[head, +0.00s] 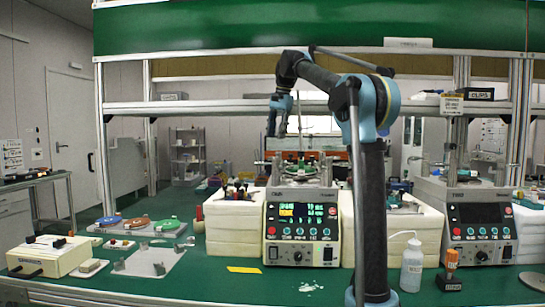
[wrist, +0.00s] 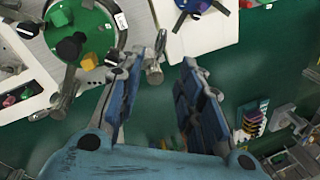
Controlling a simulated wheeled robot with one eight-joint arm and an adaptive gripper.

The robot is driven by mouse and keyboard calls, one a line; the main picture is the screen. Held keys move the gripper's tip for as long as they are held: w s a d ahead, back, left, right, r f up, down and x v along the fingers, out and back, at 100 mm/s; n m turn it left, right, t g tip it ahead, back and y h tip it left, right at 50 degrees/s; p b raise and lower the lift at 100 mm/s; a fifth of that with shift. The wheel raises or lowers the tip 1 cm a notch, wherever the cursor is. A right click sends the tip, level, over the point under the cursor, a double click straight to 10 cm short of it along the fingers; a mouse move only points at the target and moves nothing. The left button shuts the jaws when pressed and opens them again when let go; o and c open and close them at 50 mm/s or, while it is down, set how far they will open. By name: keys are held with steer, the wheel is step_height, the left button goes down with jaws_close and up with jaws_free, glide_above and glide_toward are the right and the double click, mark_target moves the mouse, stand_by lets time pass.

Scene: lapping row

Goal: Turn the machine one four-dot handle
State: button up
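The left machine (head: 302,228) has a lit display and a row of buttons. On its top is a round green plate (head: 300,170), which also shows at the upper left of the wrist view (wrist: 62,20) with green, black and yellow pieces on it. Metal handle-like parts stand at the plate's rim, one at its right (wrist: 156,62) and one at its lower left (wrist: 66,92). My gripper (head: 278,133) points down above the machine's left side. In the wrist view its fingers (wrist: 162,64) are apart with nothing held between them.
A second machine (head: 480,228) stands at the right. A bottle (head: 411,265) and an orange-topped stamp (head: 450,270) stand in front. Colored discs (head: 138,223), a white tray (head: 150,262) and a cream box (head: 48,256) lie at the left. A shelf beam (head: 220,107) crosses behind my arm.

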steer(key=f, duration=0.3)
steer(key=a+f, duration=0.1)
steer(key=f, duration=0.2)
steer(key=w+f, duration=0.1)
steer(key=f, duration=0.2)
steer(key=shift+a+f, duration=0.15)
steer(key=shift+a, duration=0.15)
jaws_close()
